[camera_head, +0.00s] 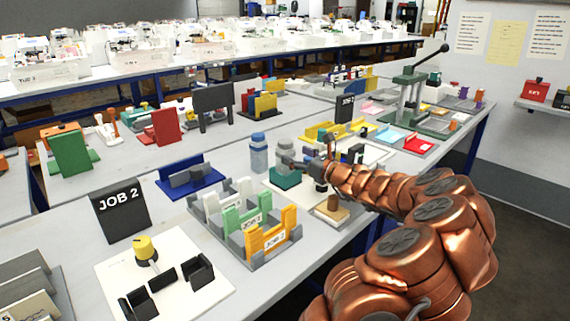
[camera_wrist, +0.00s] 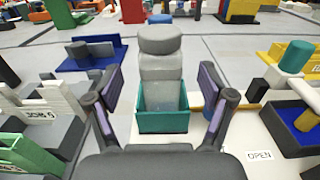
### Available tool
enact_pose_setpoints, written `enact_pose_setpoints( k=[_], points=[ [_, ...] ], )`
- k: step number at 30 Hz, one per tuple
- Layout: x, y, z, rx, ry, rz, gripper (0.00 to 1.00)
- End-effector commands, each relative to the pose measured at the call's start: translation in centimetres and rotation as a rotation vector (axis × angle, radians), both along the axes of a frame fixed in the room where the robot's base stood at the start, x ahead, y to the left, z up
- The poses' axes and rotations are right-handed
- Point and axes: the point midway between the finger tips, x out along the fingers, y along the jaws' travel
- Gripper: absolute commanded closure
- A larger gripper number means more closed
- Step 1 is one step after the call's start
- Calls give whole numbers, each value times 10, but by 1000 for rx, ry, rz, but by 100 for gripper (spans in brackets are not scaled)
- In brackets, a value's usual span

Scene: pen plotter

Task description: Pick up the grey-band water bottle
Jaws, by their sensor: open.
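A grey bottle-shaped object (camera_head: 284,151) stands upright in a teal square holder (camera_head: 284,179) on the near table. In the wrist view this grey bottle (camera_wrist: 160,66) is centred, with its lower part inside the teal holder (camera_wrist: 163,122). A separate grey band cannot be made out on it. A clear bottle with a blue cap (camera_head: 258,152) stands just left of it in the head view. My gripper (camera_wrist: 160,82) is open, its purple-padded fingers apart on either side of the bottle in the picture. In the head view my gripper (camera_head: 308,166) is right beside the bottle; contact cannot be told.
A grey rack with white, green and orange holders (camera_head: 243,222) stands in front and left. A blue tray (camera_head: 190,180) lies further left. In the wrist view an OPEN-labelled panel (camera_wrist: 258,155) and a blue bin (camera_wrist: 292,128) are on the right.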

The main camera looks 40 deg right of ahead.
Motion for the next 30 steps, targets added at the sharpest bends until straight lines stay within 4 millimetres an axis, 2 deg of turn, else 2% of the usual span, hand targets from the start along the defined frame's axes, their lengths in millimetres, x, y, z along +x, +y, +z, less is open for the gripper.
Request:
enact_pose_setpoints(
  k=[12, 22, 23, 30],
  points=[
    [46, -2, 0, -3, 1, 2, 19],
    [52, -2, 1, -2, -1, 1, 19],
    [52, -2, 1, -2, -1, 1, 20],
    [52, -2, 1, -2, 0, 2, 45]
  ],
)
